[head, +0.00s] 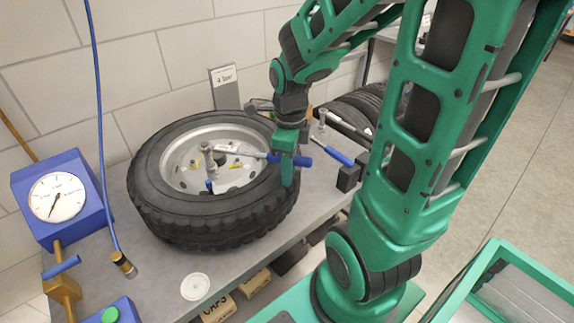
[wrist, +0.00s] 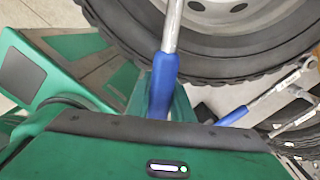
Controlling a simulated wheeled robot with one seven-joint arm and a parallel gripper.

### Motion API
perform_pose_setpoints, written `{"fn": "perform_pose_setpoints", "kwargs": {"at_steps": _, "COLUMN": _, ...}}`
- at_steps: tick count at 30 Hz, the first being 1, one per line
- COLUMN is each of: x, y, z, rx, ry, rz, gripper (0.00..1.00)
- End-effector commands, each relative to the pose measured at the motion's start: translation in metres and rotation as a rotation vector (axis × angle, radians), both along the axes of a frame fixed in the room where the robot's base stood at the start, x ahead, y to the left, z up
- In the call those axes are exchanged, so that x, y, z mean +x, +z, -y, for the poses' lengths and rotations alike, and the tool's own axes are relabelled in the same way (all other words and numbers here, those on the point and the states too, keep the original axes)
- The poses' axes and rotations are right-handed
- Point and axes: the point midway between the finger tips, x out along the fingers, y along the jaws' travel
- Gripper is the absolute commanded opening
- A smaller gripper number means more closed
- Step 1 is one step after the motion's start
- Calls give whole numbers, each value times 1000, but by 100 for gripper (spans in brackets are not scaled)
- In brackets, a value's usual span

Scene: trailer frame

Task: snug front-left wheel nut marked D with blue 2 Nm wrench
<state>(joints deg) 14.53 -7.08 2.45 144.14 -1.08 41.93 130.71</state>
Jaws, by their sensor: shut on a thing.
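The wheel (head: 160,205), a black tire with a silver rim, lies flat on the grey bench. My gripper (head: 286,168) is at the right side of the tire, shut on the blue handle (head: 302,161) of a wrench. The handle also shows in the wrist view (wrist: 163,85). The wrench's silver shaft (head: 240,153) reaches left over the rim. Its upright head (head: 208,158) stands over the rim's left-middle part, with a small blue part at its foot. I cannot tell whether it sits on a nut. Small yellow marks show on the rim; no letter D is legible.
A blue gauge box (head: 58,198) and a hanging blue hose (head: 97,120) are at left. A white disc (head: 195,287) lies on the front bench.

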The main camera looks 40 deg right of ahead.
Motion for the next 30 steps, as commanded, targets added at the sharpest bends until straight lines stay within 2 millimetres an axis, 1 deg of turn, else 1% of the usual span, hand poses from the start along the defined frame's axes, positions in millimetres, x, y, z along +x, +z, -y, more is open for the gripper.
{"fn": "perform_pose_setpoints", "kwargs": {"at_steps": 4, "x": -4, "y": 0, "z": -4, "rx": -1, "ry": -26, "rz": 0, "gripper": 0}}
{"fn": "perform_pose_setpoints", "kwargs": {"at_steps": 14, "x": -4, "y": 0, "z": -5, "rx": 0, "ry": -31, "rz": 0, "gripper": 0}}
{"fn": "perform_pose_setpoints", "kwargs": {"at_steps": 21, "x": -10, "y": 0, "z": -14, "rx": 0, "ry": -80, "rz": 0, "gripper": 0}}
{"fn": "perform_pose_setpoints", "kwargs": {"at_steps": 24, "x": -7, "y": 0, "z": -10, "rx": 0, "ry": -62, "rz": 0, "gripper": 0}}
{"fn": "perform_pose_setpoints", "kwargs": {"at_steps": 30, "x": 7, "y": 0, "z": 7, "rx": 0, "ry": 36, "rz": 0, "gripper": 0}}
